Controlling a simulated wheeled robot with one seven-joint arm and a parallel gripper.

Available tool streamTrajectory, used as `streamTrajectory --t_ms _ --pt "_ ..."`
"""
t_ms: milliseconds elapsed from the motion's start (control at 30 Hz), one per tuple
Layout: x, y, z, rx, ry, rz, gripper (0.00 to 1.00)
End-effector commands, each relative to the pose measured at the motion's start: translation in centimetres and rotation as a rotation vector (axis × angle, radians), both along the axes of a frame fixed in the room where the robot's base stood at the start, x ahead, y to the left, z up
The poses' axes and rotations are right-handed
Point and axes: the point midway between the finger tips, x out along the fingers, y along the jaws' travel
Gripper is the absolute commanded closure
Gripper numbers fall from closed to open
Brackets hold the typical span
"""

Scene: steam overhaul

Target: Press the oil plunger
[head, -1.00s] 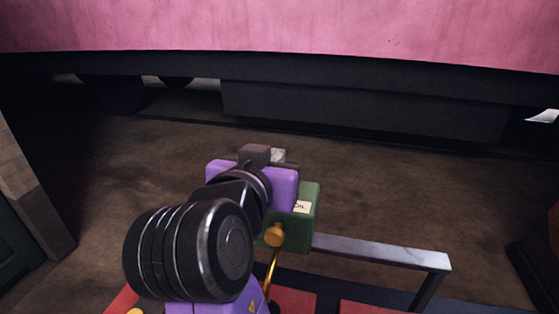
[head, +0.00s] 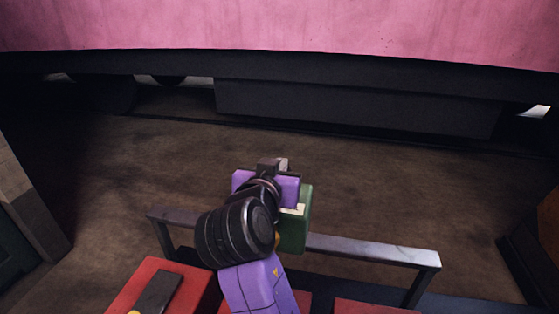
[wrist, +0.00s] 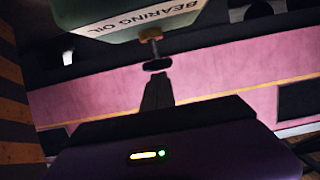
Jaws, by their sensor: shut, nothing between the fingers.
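In the head view my gripper (head: 272,163) is at the box's far upper left; the plunger is hidden there.
A grey metal rail (head: 375,250) runs beside the box. Red panels (head: 140,285) lie in front, one with a dark bar on it. Bare brown floor (head: 400,190) stretches behind, up to a pink and black vehicle (head: 300,30). A dark post stands at left.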

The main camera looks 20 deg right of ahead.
Motion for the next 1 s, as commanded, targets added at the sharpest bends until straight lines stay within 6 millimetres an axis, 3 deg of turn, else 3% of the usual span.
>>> streamTrajectory --t_ms 267,533,1000 --pt "0.0 0.0 -0.3 -0.001 0.001 0.000 1.00" --pt "0.0 0.0 -3.1 -0.002 0.003 0.000 1.00" --pt "0.1 -0.2 -2.6 0.002 0.011 -0.002 1.00"
